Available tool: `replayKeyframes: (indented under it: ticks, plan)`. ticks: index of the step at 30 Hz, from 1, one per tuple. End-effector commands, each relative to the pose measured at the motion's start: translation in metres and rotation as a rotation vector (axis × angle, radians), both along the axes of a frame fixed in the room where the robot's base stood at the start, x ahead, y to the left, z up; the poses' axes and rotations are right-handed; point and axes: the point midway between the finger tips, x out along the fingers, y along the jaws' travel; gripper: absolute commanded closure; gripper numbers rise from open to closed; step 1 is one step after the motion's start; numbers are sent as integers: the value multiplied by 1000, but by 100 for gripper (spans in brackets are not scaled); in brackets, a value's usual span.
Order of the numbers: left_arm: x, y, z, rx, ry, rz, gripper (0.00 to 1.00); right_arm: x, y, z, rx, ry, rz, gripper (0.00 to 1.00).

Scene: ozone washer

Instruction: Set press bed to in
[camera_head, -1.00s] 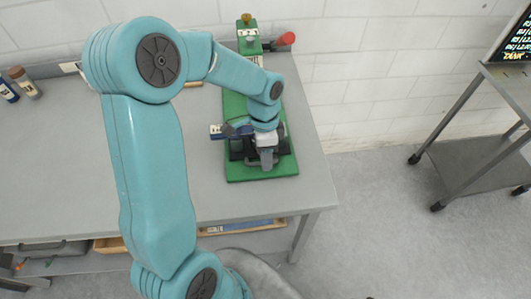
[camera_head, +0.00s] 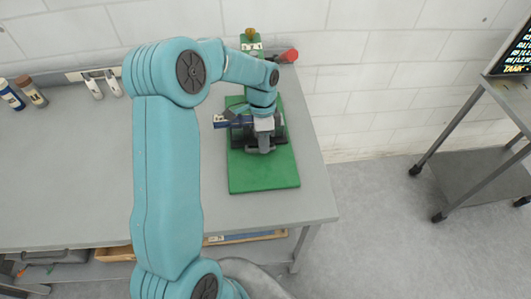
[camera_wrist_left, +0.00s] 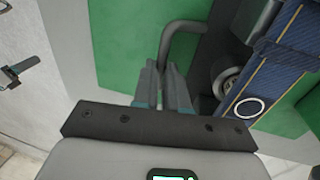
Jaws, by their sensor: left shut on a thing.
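The press is a green base plate (camera_head: 264,178) on the table, with a green upright (camera_head: 250,42) at its wall end. A dark press bed (camera_head: 240,138) sits on the plate, partly hidden by my arm. It carries a blue piece with a white ring (camera_wrist_left: 280,72), whose end also shows in the head view (camera_head: 221,121). A grey bar handle (camera_wrist_left: 183,32) sticks out from the bed. My left gripper (camera_wrist_left: 160,80) is shut on this handle; in the head view it is over the plate (camera_head: 265,147). My right gripper is not in view.
A red knob (camera_head: 289,55) juts out beside the upright. Two bottles (camera_head: 32,92) and two white-handled items (camera_head: 102,84) stand or lie at the table's back left. A cart with a screen (camera_head: 512,75) stands to the right. The table's front is clear.

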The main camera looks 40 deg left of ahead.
Motion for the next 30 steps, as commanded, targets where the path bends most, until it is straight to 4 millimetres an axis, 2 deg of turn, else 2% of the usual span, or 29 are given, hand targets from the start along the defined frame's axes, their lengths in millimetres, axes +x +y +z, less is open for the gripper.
replayKeyframes:
  ticks: [10,11,12,13,23,26,30]
  plan:
    - [4,3,0,-1,-6,2,100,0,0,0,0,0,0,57]
    - [4,3,0,-1,-6,2,81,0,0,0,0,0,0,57]
    - [4,3,0,-2,-6,1,68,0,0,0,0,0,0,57]
    - [4,3,0,-2,-6,1,62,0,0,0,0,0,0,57]
    - [4,4,2,-1,-4,1,62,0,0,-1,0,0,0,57]
    - [6,6,14,2,-7,2,62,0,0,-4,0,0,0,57]
    - [10,10,43,3,-10,1,62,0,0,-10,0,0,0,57]
